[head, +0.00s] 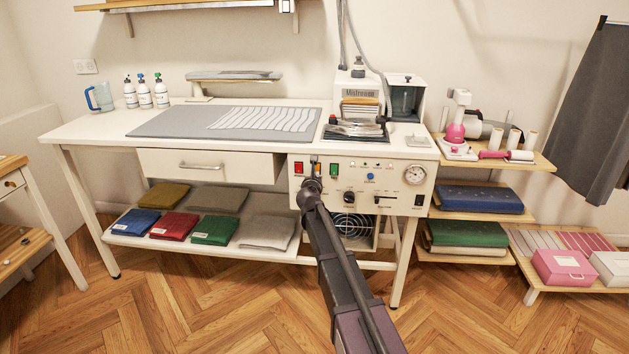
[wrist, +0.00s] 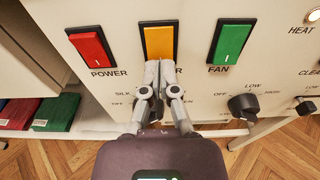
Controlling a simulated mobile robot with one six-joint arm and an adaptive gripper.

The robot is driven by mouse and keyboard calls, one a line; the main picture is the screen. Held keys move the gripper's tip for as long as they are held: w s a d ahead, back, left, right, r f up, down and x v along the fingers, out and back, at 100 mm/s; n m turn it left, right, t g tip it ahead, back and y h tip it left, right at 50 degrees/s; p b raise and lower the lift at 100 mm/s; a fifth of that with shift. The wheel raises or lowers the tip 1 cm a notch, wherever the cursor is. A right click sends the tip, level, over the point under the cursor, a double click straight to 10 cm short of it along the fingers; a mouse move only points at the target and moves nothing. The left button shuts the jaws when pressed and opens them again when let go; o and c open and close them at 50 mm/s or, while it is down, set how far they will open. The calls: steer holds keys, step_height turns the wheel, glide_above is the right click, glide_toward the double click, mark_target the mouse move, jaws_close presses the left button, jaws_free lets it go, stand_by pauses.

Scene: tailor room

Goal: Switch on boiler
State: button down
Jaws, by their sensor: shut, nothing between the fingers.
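The control panel (head: 400,190) is a white box under the right end of the worktable. In the wrist view an orange rocker switch (wrist: 159,38) sits between a red switch (wrist: 90,46) labelled POWER and a green switch (wrist: 229,42) labelled FAN. The orange switch's label is mostly hidden behind my fingers; only a final R shows. My gripper (wrist: 160,66) is shut and empty, its fingertips at the lower edge of the orange switch. I cannot tell whether they touch it. In the head view my gripper (head: 311,184) covers part of the panel below the switches.
Black knobs (wrist: 243,105) lie right of my fingers, below the FAN switch. A drawer (head: 208,165) is left of the panel, above folded cloths (head: 214,230). A shelf (head: 505,157) with sewing items stands at right. The wooden floor in front is clear.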

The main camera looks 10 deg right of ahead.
steer(key=shift+w, duration=0.15)
steer(key=shift+w+d, duration=0.1)
steer(key=shift+w, duration=0.1)
stand_by(0.3)
steer(key=s+a+f+b, duration=0.1)
steer(key=s, duration=0.5)
steer(key=s+a+b, duration=0.1)
steer(key=s+a, duration=0.1)
steer(key=s, duration=0.5)
steer(key=shift+s+a+f, duration=0.3)
steer(key=shift+f, duration=0.1)
